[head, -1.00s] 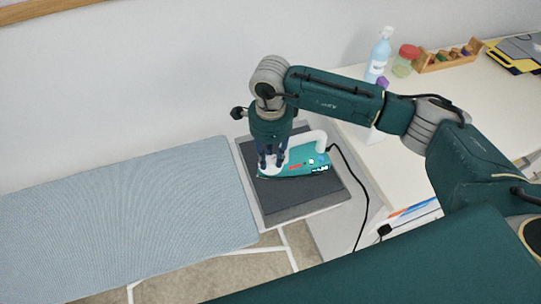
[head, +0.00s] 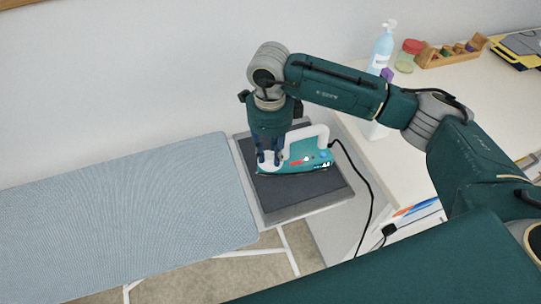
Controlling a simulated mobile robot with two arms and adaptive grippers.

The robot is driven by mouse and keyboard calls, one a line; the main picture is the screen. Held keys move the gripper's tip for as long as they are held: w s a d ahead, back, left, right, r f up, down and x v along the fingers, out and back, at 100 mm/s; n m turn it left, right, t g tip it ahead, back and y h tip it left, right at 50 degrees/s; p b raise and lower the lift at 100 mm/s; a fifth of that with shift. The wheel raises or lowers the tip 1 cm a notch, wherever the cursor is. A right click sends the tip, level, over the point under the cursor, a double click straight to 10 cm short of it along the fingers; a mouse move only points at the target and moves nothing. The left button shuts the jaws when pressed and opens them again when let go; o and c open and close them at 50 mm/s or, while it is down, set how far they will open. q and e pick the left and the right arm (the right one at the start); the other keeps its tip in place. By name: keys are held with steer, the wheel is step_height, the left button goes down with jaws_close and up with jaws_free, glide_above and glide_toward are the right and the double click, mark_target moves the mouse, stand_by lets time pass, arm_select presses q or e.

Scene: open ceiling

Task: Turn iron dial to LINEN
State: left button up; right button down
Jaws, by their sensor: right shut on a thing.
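The iron (head: 308,164) is teal and white with a white handle and lies on the dark rest pad (head: 290,205) at the right end of the ironing board (head: 120,205). My right gripper (head: 268,163) points down at the left end of the iron. Its fingers are shut on the iron's dial, which they hide. I cannot read the dial's setting or see the LINEN mark. Small red and white marks show on the iron's side. My left gripper is not in view.
A black cord (head: 366,190) runs from the iron down the right side. A white table (head: 450,100) at the right holds a spray bottle (head: 382,48), a jar (head: 407,56) and a wooden rack (head: 452,52). The blue-grey board surface is bare.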

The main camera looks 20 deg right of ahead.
mark_target(270, 156)
steer(key=shift+m+b, duration=0.65)
steer(key=shift+m, duration=0.65)
steer(key=shift+r, duration=0.1)
steer(key=c, duration=1.4)
jaws_free()
step_height(270, 156, up, 12)
steer(key=shift+a, duration=0.1)
